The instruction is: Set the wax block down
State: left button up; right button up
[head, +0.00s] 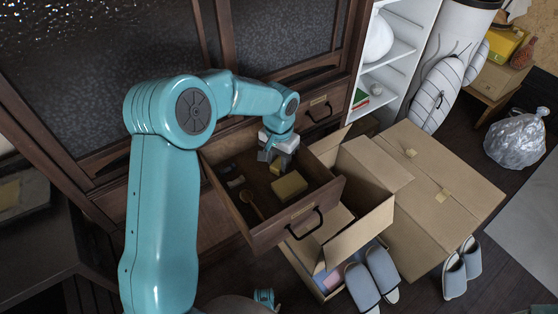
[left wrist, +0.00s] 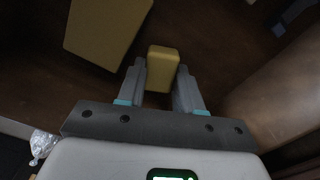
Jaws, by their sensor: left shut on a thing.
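My left gripper (head: 277,162) reaches down into the open wooden drawer (head: 268,238). In the left wrist view its two fingers (left wrist: 161,88) are shut on a small yellow block, the wax block (left wrist: 163,60). The block sticks out past the fingertips, over the dark drawer floor. I cannot tell whether it touches the floor. In the head view the gripper mostly hides it. A larger yellow block (head: 289,187) lies in the drawer just in front of the gripper; it also shows in the left wrist view (left wrist: 103,30).
A wooden-handled tool (head: 251,204) and small dark items (head: 235,182) lie in the drawer's left part. White shelves (head: 393,68) stand behind.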

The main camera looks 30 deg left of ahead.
aim_at(279, 163)
pick_arm(q)
jog(key=shift+f, duration=0.2)
jog(key=o, duration=0.7)
jog(key=shift+o, duration=0.2)
jog(key=shift+r, duration=0.1)
jog(key=shift+r, duration=0.3)
notch_tip(279, 163, up, 12)
jog(key=p, duration=0.3)
jog(key=shift+f, duration=0.15)
